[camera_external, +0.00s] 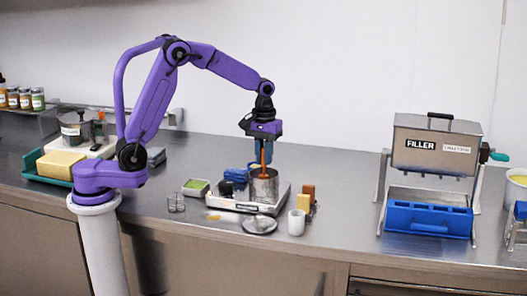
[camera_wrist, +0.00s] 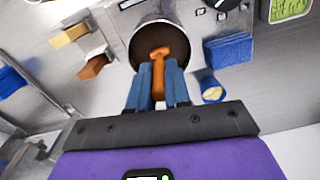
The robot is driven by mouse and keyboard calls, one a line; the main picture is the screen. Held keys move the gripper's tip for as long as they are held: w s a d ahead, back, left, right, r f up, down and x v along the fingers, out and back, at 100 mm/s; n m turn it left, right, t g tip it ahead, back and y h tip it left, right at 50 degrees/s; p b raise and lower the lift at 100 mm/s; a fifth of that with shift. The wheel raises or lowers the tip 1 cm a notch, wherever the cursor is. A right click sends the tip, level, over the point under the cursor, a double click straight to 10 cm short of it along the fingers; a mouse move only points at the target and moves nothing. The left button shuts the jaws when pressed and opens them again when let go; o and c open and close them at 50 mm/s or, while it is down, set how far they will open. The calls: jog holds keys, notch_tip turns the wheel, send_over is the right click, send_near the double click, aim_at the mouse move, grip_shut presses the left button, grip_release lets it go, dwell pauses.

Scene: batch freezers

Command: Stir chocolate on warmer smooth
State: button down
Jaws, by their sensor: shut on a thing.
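A metal pot (camera_external: 264,187) stands on a white warmer (camera_external: 240,205) on the steel counter. In the wrist view the pot (camera_wrist: 180,28) shows dark brown chocolate (camera_wrist: 148,42) inside. My gripper (camera_external: 263,145) is above the pot with its blue fingers pointing down. It is shut on the handle of an orange-brown spatula (camera_external: 263,160), which reaches down into the pot. In the wrist view the spatula (camera_wrist: 158,72) sits between my two fingers (camera_wrist: 158,85).
A small plate (camera_external: 260,224) lies in front. A blue item (camera_external: 235,177) is left of the pot. The filler machine (camera_external: 437,146) stands farther right, with clear counter between.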

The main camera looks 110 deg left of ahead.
jog(key=shift+r, duration=0.1)
jog(key=shift+r, duration=4.15)
